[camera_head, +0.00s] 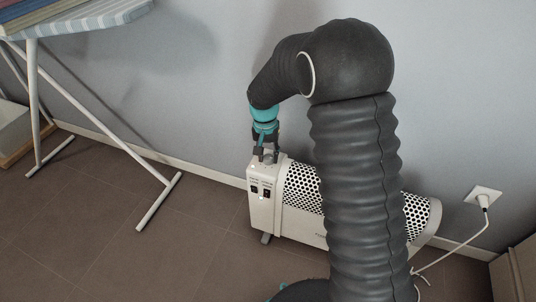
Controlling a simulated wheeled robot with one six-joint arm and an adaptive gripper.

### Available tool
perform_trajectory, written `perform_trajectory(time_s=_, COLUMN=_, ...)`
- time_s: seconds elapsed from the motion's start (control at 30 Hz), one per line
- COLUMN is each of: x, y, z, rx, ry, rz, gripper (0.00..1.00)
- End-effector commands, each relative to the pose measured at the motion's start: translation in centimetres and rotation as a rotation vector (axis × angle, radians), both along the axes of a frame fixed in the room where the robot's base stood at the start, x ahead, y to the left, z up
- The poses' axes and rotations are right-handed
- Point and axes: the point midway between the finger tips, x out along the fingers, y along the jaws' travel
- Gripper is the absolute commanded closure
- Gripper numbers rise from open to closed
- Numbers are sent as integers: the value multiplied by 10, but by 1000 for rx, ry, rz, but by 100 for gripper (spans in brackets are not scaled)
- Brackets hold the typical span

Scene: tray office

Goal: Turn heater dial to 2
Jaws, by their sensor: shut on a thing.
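A white heater (261,214) stands on the floor against the wall, with a perforated side and dark switches on its end panel. My gripper (266,157) points down at the top of the heater's left end. Its fingers are shut on the heater dial there. The dial is mostly hidden between the fingers, and its number marks are too small to read. My arm hides the middle and right part of the heater.
A white cable runs to a wall socket (484,196) at the right. An ironing board (85,22) with white legs stands at the left. A brown cabinet (515,272) shows at the lower right. The tiled floor (115,240) left of the heater is clear.

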Motion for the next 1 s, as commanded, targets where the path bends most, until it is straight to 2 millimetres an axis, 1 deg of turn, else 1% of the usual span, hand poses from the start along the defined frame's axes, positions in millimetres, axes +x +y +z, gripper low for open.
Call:
perform_trajectory(time_s=0.03, x=1, y=0, z=0, rx=0, ry=-4, rz=0, gripper=61)
perform_trajectory(time_s=0.07, x=1, y=0, z=0, rx=0, ry=-4, rz=0, gripper=54)
perform_trajectory(time_s=0.1, x=1, y=0, z=0, rx=0, ry=-4, rz=0, gripper=44)
perform_trajectory(time_s=0.13, x=1, y=0, z=0, rx=1, ry=-3, rz=0, gripper=41)
perform_trajectory(time_s=0.4, x=0, y=0, z=0, rx=0, ry=-2, rz=1, gripper=41)
perform_trajectory(time_s=0.53, x=1, y=1, z=7, rx=1, ry=-3, rz=1, gripper=41)
perform_trajectory(time_s=0.67, x=1, y=1, z=25, rx=1, ry=-5, rz=0, gripper=41)
perform_trajectory(time_s=0.9, x=2, y=4, z=73, rx=2, ry=-6, rz=0, gripper=41)
perform_trajectory(time_s=1.0, x=2, y=4, z=90, rx=1, ry=-4, rz=-1, gripper=41)
